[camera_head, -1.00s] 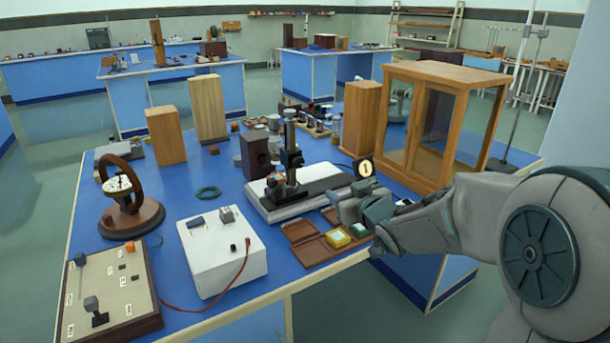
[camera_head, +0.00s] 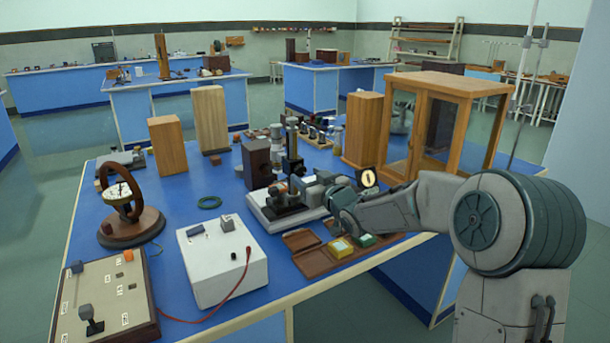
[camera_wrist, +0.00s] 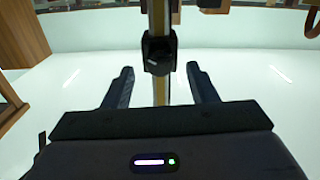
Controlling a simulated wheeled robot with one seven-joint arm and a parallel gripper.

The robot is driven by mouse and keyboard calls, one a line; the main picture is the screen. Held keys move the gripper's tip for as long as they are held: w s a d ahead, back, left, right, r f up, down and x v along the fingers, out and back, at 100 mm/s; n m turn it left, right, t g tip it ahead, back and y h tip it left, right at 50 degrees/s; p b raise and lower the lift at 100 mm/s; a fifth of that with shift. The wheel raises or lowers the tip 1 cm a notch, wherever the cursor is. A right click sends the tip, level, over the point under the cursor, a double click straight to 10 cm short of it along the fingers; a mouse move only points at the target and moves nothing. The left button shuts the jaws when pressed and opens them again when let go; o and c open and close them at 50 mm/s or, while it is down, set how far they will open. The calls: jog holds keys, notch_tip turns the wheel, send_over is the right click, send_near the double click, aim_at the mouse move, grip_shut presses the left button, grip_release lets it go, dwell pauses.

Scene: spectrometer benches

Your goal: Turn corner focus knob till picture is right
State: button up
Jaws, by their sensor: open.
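An instrument with a dark upright column (camera_head: 291,150) stands on a white base (camera_head: 262,214) near the middle of the blue bench. In the wrist view the column (camera_wrist: 159,20) shows as a pale strip carrying a dark block (camera_wrist: 157,48) with a small round knob-like part. My gripper (camera_head: 290,187) is at the column's lower part in the head view, partly overlapping it. In the wrist view my gripper (camera_wrist: 160,69) is open, with one finger on each side of the column below the block. I cannot tell whether they touch. A round dial (camera_head: 368,178) stands behind my wrist.
An open brown case (camera_head: 318,262) lies below my wrist. A white box (camera_head: 222,262) with a red wire sits front left.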

aim_at(300, 171)
jog(key=shift+x, duration=1.25)
jog(key=shift+c, duration=0.3)
jog(key=c, duration=0.9)
jog(key=shift+m, duration=0.3)
jog(key=m+p, duration=0.2)
jog(key=m, duration=0.1)
jog(key=shift+r, duration=0.15)
jog(key=shift+m+p, duration=0.65)
jog(key=shift+m, duration=0.95)
